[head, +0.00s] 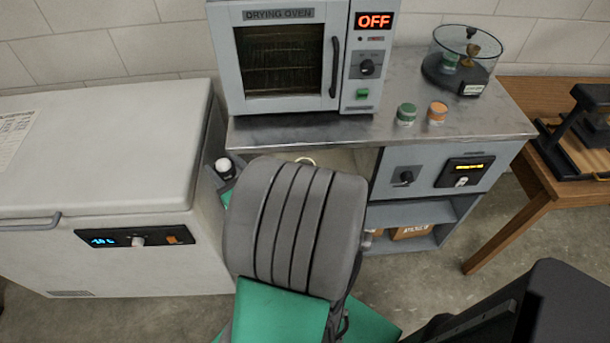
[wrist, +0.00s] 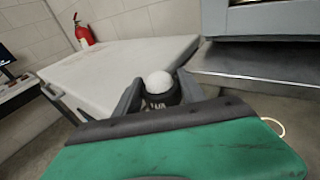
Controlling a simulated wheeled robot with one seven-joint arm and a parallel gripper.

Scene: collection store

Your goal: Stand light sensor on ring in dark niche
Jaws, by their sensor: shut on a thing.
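The light sensor, a dark cylinder with a white dome top, shows in the wrist view (wrist: 158,82) between my gripper's fingers (wrist: 160,95). My gripper is shut on it, dome up. In the head view the sensor (head: 224,166) is by the freezer's right side, left of the bench; my arm hides most of the gripper there. A pale ring (head: 306,161) shows partly behind my arm, below the bench top; its curved edge also shows at the right in the wrist view (wrist: 274,126). My arm hides most of the niche below the bench top.
A white chest freezer (head: 100,145) stands left. A drying oven (head: 290,60), reading OFF, stands on the metal bench (head: 300,128), with green (head: 406,113) and orange (head: 437,112) lidded jars and a clear round container (head: 463,60). A wooden table (head: 520,190) stands right.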

